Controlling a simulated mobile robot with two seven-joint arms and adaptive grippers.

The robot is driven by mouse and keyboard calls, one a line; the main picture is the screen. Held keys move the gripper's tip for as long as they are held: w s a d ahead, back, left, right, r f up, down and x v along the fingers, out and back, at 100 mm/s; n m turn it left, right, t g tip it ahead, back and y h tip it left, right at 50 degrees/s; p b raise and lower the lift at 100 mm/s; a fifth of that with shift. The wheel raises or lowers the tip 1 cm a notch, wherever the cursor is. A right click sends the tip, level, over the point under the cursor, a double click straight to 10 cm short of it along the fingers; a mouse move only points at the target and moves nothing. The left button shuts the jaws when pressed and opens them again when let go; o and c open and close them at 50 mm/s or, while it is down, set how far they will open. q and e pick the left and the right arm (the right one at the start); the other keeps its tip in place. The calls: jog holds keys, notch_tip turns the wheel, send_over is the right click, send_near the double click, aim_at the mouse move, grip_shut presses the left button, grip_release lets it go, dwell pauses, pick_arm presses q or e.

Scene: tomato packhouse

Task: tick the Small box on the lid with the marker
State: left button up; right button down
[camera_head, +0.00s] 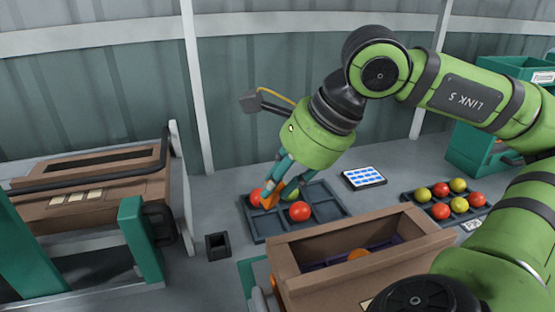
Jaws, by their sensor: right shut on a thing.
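My right gripper (270,199) reaches down into a dark grey compartment tray (327,205). Its orange-tipped fingers are closed at a red tomato (256,195); the contact is small and partly hidden by the fingers. A second red tomato (300,211) and a greenish one close behind the fingers are in the tray. I see no marker. A brown carton-like box (120,190) at the left has cream patches (77,197) on its near side; no writing on them is readable, so I cannot tell if this is the lid. My left gripper is not in view.
An open brown carton (290,262) stands in front of the tray. A small dark square cup (218,246) is to its left. A green crate (480,145) stands behind.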

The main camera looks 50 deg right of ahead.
jog(key=shift+r+p, duration=1.1)
jog(key=shift+r, duration=0.55)
jog(key=shift+f, duration=0.1)
